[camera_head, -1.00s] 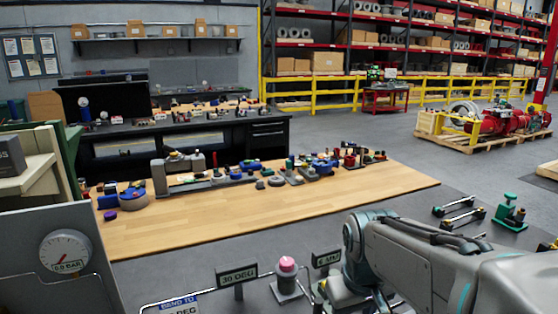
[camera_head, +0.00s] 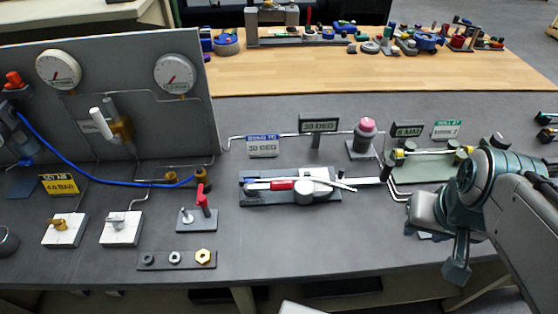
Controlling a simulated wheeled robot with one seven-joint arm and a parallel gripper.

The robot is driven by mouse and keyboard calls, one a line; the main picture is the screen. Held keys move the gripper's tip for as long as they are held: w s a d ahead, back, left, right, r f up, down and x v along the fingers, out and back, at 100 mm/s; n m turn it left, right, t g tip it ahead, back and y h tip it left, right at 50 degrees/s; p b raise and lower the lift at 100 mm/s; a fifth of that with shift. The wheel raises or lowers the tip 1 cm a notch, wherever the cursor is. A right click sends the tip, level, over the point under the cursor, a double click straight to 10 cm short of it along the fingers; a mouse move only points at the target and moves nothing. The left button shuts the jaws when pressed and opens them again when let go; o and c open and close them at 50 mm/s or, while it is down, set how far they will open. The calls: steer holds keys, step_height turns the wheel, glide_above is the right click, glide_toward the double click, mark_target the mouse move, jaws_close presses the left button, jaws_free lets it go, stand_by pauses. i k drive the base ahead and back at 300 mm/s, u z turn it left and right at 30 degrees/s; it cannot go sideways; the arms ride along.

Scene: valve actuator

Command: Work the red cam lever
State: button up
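A red cam lever (camera_head: 203,200) stands roughly upright on a small grey base plate (camera_head: 196,222), beside a short pale pin, left of the bench's middle. My arm is at the right of the view. Its far end, my gripper (camera_head: 456,270), hangs low near the front edge of the bench, well to the right of the lever and apart from it. Its fingers do not show clearly, so I cannot tell whether it is open or shut.
A tube bender (camera_head: 292,187) with a red grip lies between the lever and my arm. A strip with nuts (camera_head: 177,259) lies in front of the lever. White valve blocks (camera_head: 122,229), a blue hose (camera_head: 95,172) and a gauge panel (camera_head: 140,110) are at left.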

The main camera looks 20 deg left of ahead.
mark_target(251, 189)
steer(key=z, duration=0.05)
steer(key=k, duration=0.35)
steer(key=u, duration=0.4)
steer(key=i, duration=0.4)
steer(key=u, duration=0.9)
